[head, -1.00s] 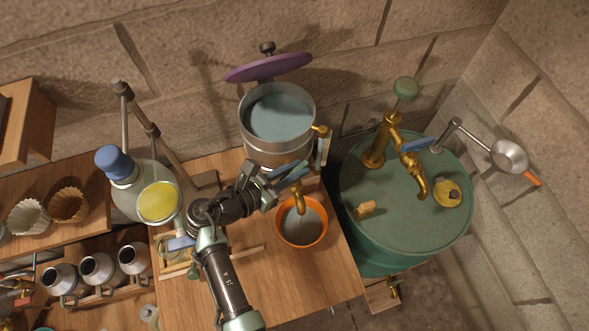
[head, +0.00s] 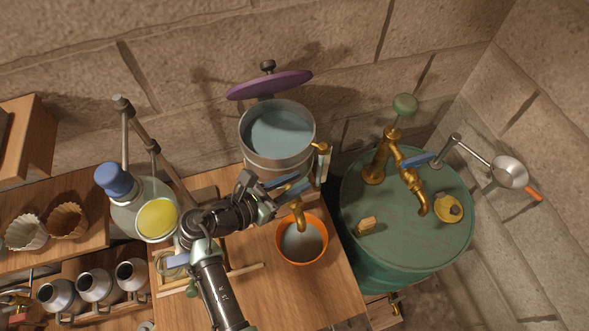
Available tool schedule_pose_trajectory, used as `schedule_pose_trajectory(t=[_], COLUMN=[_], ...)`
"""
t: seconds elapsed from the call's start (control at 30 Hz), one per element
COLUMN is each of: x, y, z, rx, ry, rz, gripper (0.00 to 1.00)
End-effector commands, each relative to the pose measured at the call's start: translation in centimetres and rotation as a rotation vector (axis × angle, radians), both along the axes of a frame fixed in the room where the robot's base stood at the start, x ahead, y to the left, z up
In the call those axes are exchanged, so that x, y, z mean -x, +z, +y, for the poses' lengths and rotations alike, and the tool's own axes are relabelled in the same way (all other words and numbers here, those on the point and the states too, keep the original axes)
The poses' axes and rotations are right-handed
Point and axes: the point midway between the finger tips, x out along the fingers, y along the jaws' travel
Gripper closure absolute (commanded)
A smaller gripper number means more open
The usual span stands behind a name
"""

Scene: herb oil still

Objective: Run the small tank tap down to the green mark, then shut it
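The small tank (head: 277,160) is an open metal pot of bluish liquid standing on the wooden bench. Its brass tap (head: 298,213) points down over an orange-rimmed bowl (head: 281,248) with a grey inside. I cannot tell clearly whether liquid runs from the spout. An upright gauge (head: 322,163) stands at the tank's right side; its green mark and level are too small to read. My gripper (head: 284,190) is beside the tap, with blue parts around its fingertips. I cannot separate the tap's handle from the fingers, or tell whether they grip it.
A large green drum (head: 405,225) with its own brass tap (head: 412,185) stands to the right. A purple lid (head: 270,84) is raised behind the tank. A flask (head: 117,183) with a yellow-topped vessel (head: 157,219) stands left. The bench front (head: 310,295) is clear.

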Motion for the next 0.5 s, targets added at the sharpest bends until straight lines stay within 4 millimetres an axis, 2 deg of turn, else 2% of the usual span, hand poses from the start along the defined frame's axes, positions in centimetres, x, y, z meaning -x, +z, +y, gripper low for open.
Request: schedule_pose_trajectory(t=[0.3, 0.5], x=[0.0, 0.0], y=[5.7, 7.8], z=[0.0, 0.0], rx=[-0.003, -0.001], ry=[-0.001, -0.001], rz=[-0.004, 0.0], gripper=[0.71, 0.71])
